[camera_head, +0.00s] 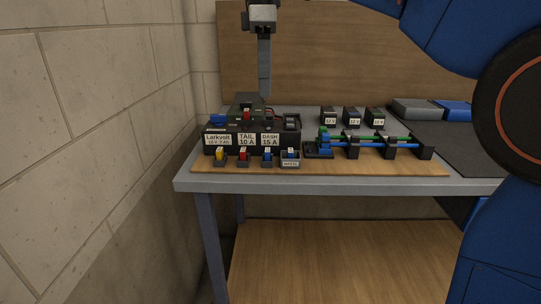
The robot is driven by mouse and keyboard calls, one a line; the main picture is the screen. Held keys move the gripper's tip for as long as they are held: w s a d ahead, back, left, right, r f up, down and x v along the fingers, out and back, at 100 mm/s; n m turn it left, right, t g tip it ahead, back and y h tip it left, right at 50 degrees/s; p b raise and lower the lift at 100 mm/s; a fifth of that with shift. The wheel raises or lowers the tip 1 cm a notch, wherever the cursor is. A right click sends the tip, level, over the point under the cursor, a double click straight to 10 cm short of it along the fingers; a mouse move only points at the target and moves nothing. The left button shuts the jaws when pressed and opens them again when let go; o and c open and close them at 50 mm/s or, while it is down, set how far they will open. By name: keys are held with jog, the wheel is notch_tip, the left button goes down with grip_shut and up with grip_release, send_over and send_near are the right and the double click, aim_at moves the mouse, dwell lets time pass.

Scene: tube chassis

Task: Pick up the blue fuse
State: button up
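A small blue fuse (267,155) stands in a dark holder at the front of the wooden board, third from the left in a row. Another small blue piece (291,154) shows in the grey labelled holder just to its right; I cannot tell if it is also a fuse. My gripper (265,92) hangs pointing down above and behind the row, over the back of the black labelled boxes. Its fingers look like one grey bar from here, so their opening cannot be seen. No object shows at its tips.
A yellow fuse (220,156) and a red fuse (243,156) stand left of the blue one. Behind are black boxes labelled Larkvolt (217,150), TAIL and DASH. A rig with blue and green rods (370,145) lies right. A block wall (90,130) bounds the left.

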send_over(269, 150)
jog(key=f, duration=1)
jog(key=shift+w+a, duration=0.1)
jog(key=shift+a, duration=0.25)
jog(key=shift+d+f, duration=0.2)
jog(key=shift+f, duration=1.15)
jog(key=shift+d+f, duration=0.15)
jog(key=shift+f, duration=1.15)
jog(key=c, duration=0.7)
